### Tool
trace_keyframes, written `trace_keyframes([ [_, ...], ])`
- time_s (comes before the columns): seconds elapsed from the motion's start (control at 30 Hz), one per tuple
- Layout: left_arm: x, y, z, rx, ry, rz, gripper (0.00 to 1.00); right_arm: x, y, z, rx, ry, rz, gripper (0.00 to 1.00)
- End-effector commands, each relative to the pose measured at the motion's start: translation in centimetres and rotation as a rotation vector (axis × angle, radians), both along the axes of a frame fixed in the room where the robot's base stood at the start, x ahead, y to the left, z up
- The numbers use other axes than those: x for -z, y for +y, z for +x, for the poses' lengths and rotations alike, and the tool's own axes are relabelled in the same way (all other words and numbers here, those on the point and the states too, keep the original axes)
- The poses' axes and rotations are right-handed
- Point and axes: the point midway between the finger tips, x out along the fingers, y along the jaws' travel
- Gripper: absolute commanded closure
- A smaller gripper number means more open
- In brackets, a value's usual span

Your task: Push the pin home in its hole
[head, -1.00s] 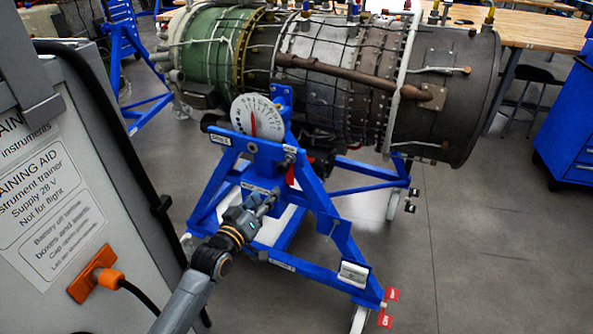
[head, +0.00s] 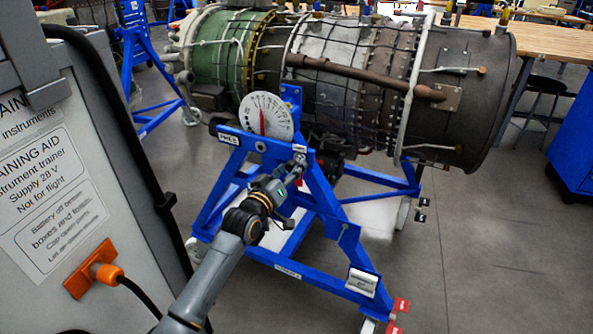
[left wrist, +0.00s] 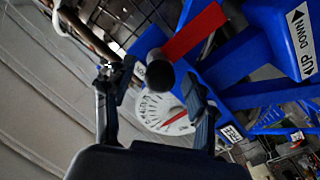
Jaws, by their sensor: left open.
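The pin shows in the left wrist view as a dark round end (left wrist: 160,76) with a red ribbon (left wrist: 193,32) beside it. It stands out from the blue stand (head: 330,205), near the top of its frame. My left gripper (head: 297,163) is at that spot in the head view and hides most of the pin there. In the left wrist view the fingers of the left gripper (left wrist: 156,80) are apart, one on each side of the pin's end. I cannot tell whether they touch it. The hole and the pin's depth are hidden. My right gripper is not in view.
A white dial (head: 265,116) with a red pointer sits just left of the gripper. The engine (head: 350,75) lies behind, above the stand. A grey trainer box (head: 55,190) with an orange plug fills the left.

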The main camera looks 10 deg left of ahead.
Motion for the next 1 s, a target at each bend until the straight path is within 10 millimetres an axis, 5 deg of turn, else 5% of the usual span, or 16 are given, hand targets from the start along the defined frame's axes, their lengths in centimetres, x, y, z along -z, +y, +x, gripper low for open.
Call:
trace_keyframes([
  [1.0,-0.09,-0.07,0.34,0.001,0.001,0.001,0.43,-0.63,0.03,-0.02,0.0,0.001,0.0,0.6],
])
